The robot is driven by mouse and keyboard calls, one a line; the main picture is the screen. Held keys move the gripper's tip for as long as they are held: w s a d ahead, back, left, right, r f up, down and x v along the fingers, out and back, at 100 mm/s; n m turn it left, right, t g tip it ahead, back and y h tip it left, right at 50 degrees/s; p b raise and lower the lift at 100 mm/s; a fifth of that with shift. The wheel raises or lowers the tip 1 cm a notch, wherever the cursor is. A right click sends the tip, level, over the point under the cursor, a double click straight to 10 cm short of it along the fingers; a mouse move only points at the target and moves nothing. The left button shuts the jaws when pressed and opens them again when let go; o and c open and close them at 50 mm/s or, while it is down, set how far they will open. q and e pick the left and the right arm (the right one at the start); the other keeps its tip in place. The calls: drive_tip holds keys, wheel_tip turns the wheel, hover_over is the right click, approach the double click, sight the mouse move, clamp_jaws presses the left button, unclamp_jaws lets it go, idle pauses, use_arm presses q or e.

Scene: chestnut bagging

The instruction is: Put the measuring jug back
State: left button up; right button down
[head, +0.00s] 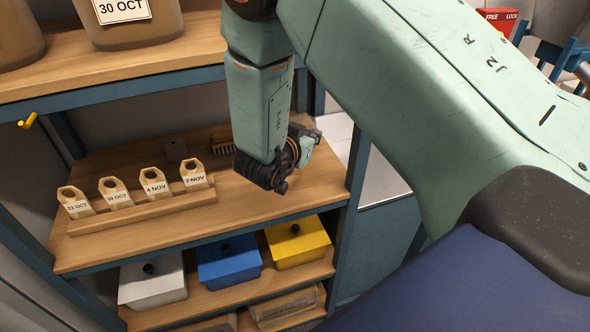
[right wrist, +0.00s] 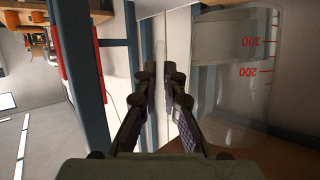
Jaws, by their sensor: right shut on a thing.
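The measuring jug (right wrist: 232,85) is clear, with red scale marks and numbers. It fills the right side of the right wrist view, beside my fingers, and its numbers appear upside down there. My right gripper (right wrist: 158,78) is shut on the jug, with its two fingertips close together. The exact part of the jug between the fingers is hard to make out. In the head view my right gripper (head: 306,142) is over the right end of the middle shelf, partly hidden by its own wrist; I cannot make out the jug there. My left gripper is not in view.
The middle shelf (head: 250,205) holds a wooden rack (head: 150,210) of dated paper bags and a brush (head: 222,138). Below are white, blue and yellow lidded boxes (head: 297,243). A blue shelf post (head: 357,165) stands right of the gripper. Large dated containers (head: 130,28) stand above.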

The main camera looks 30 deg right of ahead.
drive_tip(key=f, duration=0.8)
drive_tip(key=shift+a+f, duration=0.25)
drive_tip(key=shift+f, duration=0.3)
drive_tip(key=shift+w+a+f, duration=0.1)
drive_tip(key=shift+w+a, duration=0.1)
drive_tip(key=shift+w, duration=0.15)
drive_tip(key=shift+s+d+f, duration=0.1)
drive_tip(key=shift+s+f, duration=0.05)
drive_tip(key=shift+s, duration=0.05)
drive_tip(key=c, duration=1.7)
unclamp_jaws()
drive_tip(key=shift+s+d, duration=0.1)
drive_tip(key=shift+s, duration=0.1)
drive_tip(key=shift+o, duration=1)
drive_tip(key=shift+w, duration=0.1)
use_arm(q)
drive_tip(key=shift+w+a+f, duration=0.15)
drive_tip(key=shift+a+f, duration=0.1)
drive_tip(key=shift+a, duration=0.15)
use_arm(e)
drive_tip(key=shift+o, duration=0.2)
drive_tip(key=shift+w, duration=0.2)
